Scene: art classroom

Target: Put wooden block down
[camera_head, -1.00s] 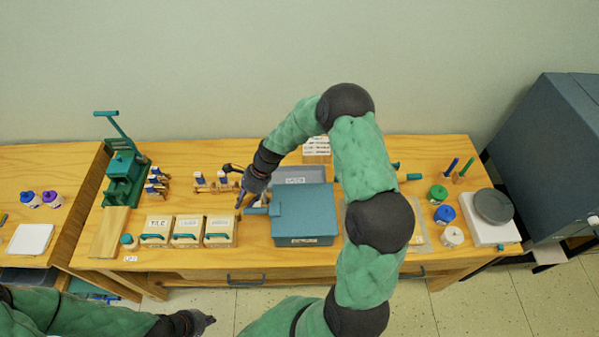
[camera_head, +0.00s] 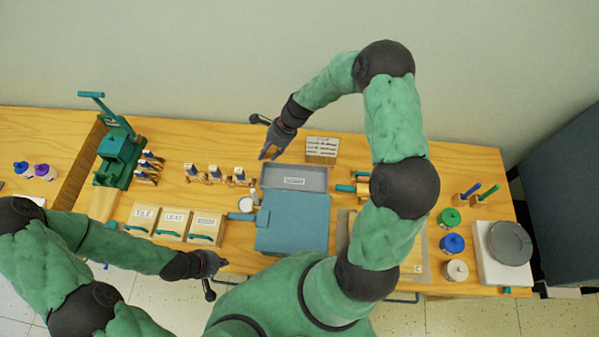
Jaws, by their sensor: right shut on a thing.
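My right gripper (camera_head: 267,154) is above the back of the wooden table, just behind and left of the grey labelled tray (camera_head: 293,180). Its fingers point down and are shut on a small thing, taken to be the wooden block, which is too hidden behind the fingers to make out. Several small wooden blocks with blue and white tops (camera_head: 214,174) stand on the table left of it, apart from the gripper. My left gripper (camera_head: 215,264) is empty-looking over the table's front edge; its fingers are too small to judge.
A blue box (camera_head: 295,225) stands in front of the tray. A small card stand (camera_head: 321,148) is to the right of the gripper. Labelled wooden boxes (camera_head: 175,223) and a green press (camera_head: 118,155) are at left. Jars (camera_head: 451,243) and a scale (camera_head: 505,250) are at right.

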